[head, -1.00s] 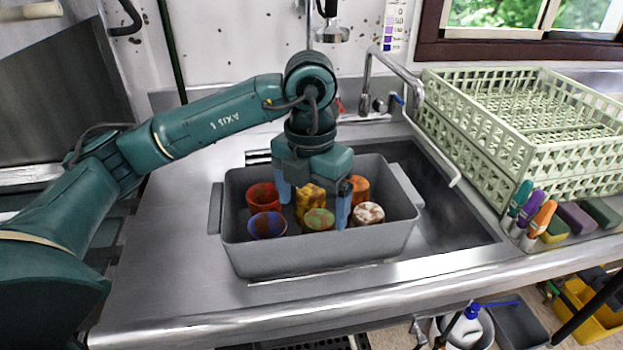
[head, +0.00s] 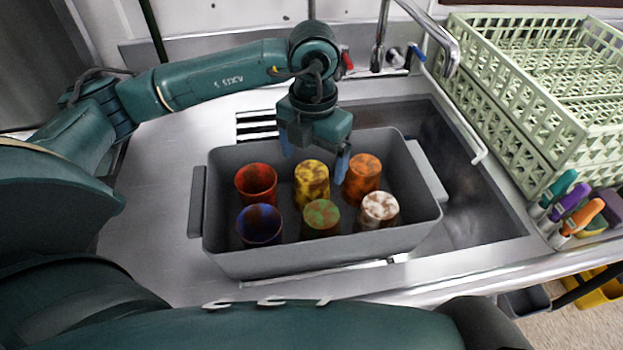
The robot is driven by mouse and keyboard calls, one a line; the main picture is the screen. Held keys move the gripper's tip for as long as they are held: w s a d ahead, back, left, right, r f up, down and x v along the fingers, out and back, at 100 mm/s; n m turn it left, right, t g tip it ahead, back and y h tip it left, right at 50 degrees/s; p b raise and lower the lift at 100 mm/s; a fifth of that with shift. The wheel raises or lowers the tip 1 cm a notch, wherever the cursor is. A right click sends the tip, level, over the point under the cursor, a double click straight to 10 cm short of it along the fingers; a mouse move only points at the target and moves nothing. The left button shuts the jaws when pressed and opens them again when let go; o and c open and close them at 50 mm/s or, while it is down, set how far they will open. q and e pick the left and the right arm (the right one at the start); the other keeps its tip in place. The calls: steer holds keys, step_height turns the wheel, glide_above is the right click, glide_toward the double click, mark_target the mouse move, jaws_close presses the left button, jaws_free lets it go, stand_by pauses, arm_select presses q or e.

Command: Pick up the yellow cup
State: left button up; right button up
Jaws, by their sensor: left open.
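The yellow cup (head: 312,186), with brown stains, stands in the middle of the back row in a grey bin (head: 330,258). It looks mouth down, and all but its lower edge shows. My left gripper (head: 314,153) is open and empty, pointing down just above and behind the yellow cup. Its fingers are spread to either side of the cup's top. The right finger is close to the orange cup (head: 364,178); I cannot tell if they touch. My right gripper is not in view.
Also in the bin are a red cup (head: 257,184), a blue cup (head: 261,225), a green cup (head: 321,219) and a white-brown cup (head: 379,211). A sink (head: 470,215) and green dish rack (head: 540,110) lie right. The steel counter (head: 160,220) left is clear.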

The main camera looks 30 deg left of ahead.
mark_target(312, 172)
arm_select(q)
steer(key=shift+a+f+p, duration=0.1)
steer(key=shift+f+p, duration=0.65)
steer(key=shift+f, duration=2.65)
steer(key=c, duration=1.1)
steer(key=shift+r, duration=0.1)
